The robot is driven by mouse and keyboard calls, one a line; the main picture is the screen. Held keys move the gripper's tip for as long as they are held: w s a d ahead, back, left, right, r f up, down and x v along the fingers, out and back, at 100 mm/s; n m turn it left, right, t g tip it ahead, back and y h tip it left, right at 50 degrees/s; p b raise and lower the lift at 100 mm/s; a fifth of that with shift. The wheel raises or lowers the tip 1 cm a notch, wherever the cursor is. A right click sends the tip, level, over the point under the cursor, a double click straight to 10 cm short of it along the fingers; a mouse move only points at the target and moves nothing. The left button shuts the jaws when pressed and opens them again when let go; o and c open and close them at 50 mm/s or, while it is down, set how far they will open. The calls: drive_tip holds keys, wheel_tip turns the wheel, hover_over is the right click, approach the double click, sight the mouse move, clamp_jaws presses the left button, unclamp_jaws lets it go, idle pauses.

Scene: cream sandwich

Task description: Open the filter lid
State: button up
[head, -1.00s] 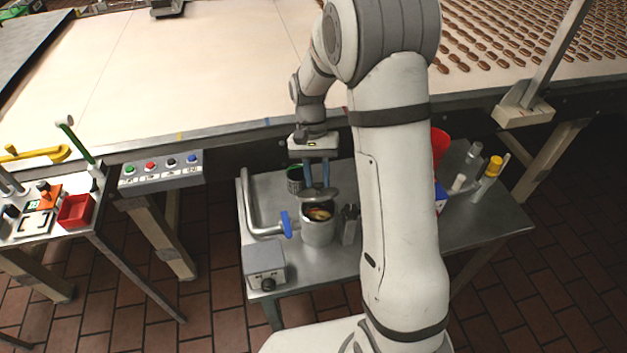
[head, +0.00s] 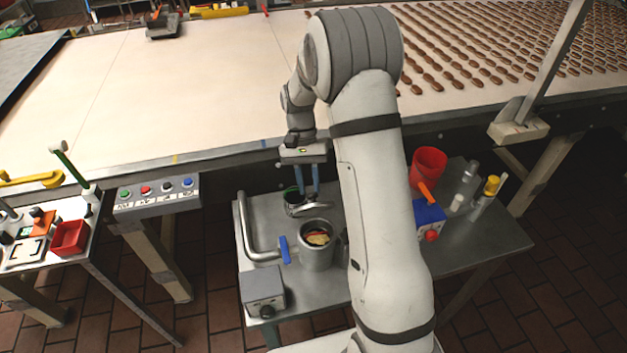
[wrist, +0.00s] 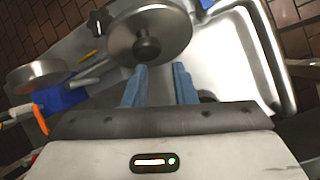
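The filter is a steel cylinder (head: 317,252) on the metal side table. Its top is open, and red and yellow contents show inside. Its round steel lid (head: 311,209) is off the opening, at the far rim, just below my gripper's fingertips. In the wrist view the lid (wrist: 165,22) has a dark round knob (wrist: 147,46) close to one fingertip. My gripper (head: 309,194) points down behind the filter. Its two blue fingers (wrist: 160,68) stand apart with a visible gap, and nothing clear shows between them. Whether the lid is hinged to the filter cannot be told.
A bent steel pipe (head: 246,235) with a blue handle (head: 284,249) is left of the filter. A grey box (head: 262,286) stands in front. A blue box (head: 428,219) and red bucket (head: 428,168) are to the right. The conveyor (head: 200,75) lies behind.

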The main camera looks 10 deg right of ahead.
drive_tip(key=shift+o, duration=1.4)
drive_tip(key=shift+w+a+f, duration=0.15)
drive_tip(key=shift+w+f, duration=0.1)
drive_tip(key=shift+w, duration=0.15)
drive_tip(key=shift+o, duration=1.1)
drive_tip(key=shift+s+r, duration=0.15)
drive_tip(key=shift+s, duration=0.1)
drive_tip(key=shift+w, duration=0.1)
drive_tip(key=b+v, duration=0.1)
drive_tip(key=v, duration=0.6)
drive_tip(key=shift+w+r, duration=0.15)
drive_tip(key=shift+r, duration=0.15)
drive_tip(key=shift+c, duration=0.2)
